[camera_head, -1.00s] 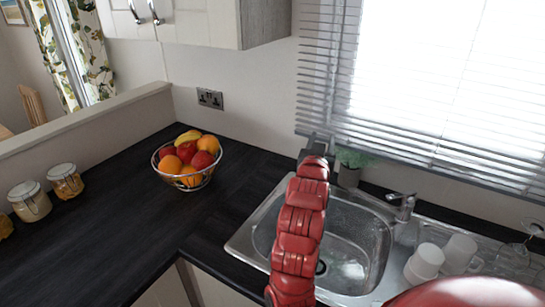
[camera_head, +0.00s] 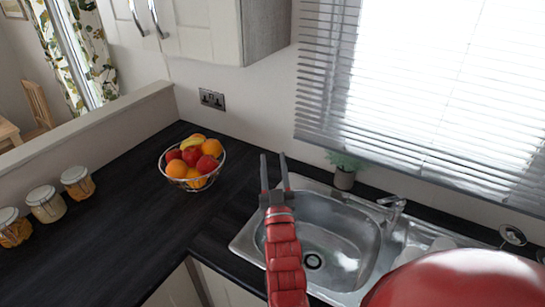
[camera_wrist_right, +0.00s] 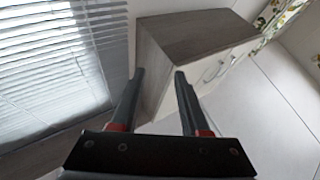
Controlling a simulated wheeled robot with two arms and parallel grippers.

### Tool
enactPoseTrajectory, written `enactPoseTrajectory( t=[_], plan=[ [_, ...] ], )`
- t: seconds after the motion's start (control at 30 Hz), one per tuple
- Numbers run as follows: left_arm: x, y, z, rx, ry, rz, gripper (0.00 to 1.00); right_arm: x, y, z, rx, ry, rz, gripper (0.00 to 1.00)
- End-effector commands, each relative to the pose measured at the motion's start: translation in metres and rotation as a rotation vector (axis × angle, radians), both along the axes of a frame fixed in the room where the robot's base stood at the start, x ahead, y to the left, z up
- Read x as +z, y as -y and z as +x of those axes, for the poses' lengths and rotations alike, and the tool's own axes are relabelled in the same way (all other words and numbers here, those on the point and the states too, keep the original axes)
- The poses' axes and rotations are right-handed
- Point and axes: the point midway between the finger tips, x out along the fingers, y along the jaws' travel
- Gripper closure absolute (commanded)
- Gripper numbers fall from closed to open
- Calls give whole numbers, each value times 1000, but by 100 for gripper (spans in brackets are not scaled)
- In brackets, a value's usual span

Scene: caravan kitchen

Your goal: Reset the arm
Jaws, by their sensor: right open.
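My right gripper (camera_head: 273,172) stands above the left edge of the sink in the head view, its two fingers apart and pointing up and away. Nothing is between the fingers. The red right arm (camera_head: 285,262) comes up from the bottom of the picture. In the right wrist view the open gripper (camera_wrist_right: 158,75) points towards the wall cupboard (camera_wrist_right: 195,45), with the window blind (camera_wrist_right: 60,60) at the left. My left gripper does not show.
The metal sink (camera_head: 335,240) with its tap (camera_head: 393,212) lies beside the arm. A wire bowl of fruit (camera_head: 192,163) stands on the dark worktop (camera_head: 125,225). Several jars (camera_head: 46,205) stand at the left. A small plant (camera_head: 344,170) stands behind the sink.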

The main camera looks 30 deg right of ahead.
Motion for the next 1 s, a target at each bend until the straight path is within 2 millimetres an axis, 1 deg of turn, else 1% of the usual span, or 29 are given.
enactPoseTrajectory(
  t=[0.03, 0.13, 0.67, 0.77, 0.87, 0.93, 0.97, 1.0],
  plan=[
    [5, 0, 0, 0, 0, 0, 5, 1, -3, -3, 5, 6, -2, 54],
    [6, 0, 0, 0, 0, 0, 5, 1, -6, -6, 11, 18, -5, 54],
    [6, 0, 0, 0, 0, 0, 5, 1, -7, -7, 13, 25, -6, 54],
    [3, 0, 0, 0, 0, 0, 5, -1, -12, -7, 25, 38, -15, 54],
    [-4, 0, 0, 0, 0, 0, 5, -8, -34, -8, 76, 92, -47, 54],
    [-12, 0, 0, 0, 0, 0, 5, -16, -58, -13, 136, 161, -82, 54],
    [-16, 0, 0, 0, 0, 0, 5, -20, -71, -18, 167, 201, -98, 54],
    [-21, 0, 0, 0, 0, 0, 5, -27, -88, -25, 211, 255, -115, 54]
  ],
)
